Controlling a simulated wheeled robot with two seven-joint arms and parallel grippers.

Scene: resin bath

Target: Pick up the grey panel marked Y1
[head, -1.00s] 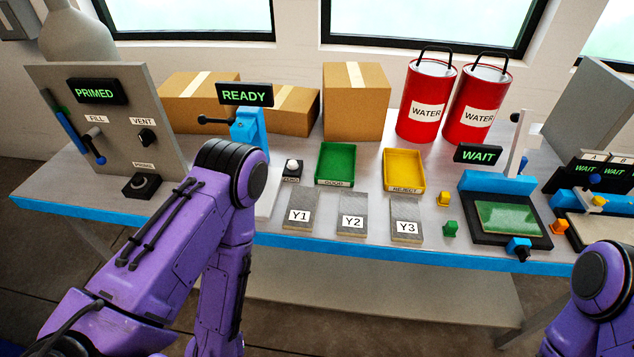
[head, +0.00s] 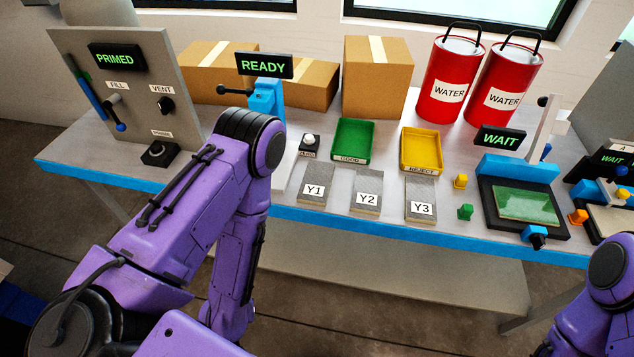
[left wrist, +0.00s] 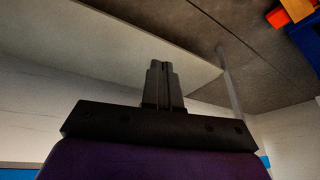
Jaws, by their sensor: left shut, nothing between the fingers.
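The grey panel marked Y1 (head: 317,176) lies flat on the bench near its front edge. Grey panels Y2 (head: 368,187) and Y3 (head: 420,190) lie to its right in a row. My left arm stands in front of the bench, to the left of Y1; its gripper does not show in the head view. In the left wrist view my left gripper (left wrist: 160,84) is shut and empty, with the underside of a pale surface beyond it. My right gripper is out of view; only part of the right arm shows at the lower right.
Behind the panels are a green GOOD tray (head: 349,159) and a yellow REJECT tray (head: 423,169). A blue device under the READY sign (head: 264,65) is left of them. A WAIT station with a green plate (head: 527,206) is at right. Red WATER cans (head: 451,76) stand behind.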

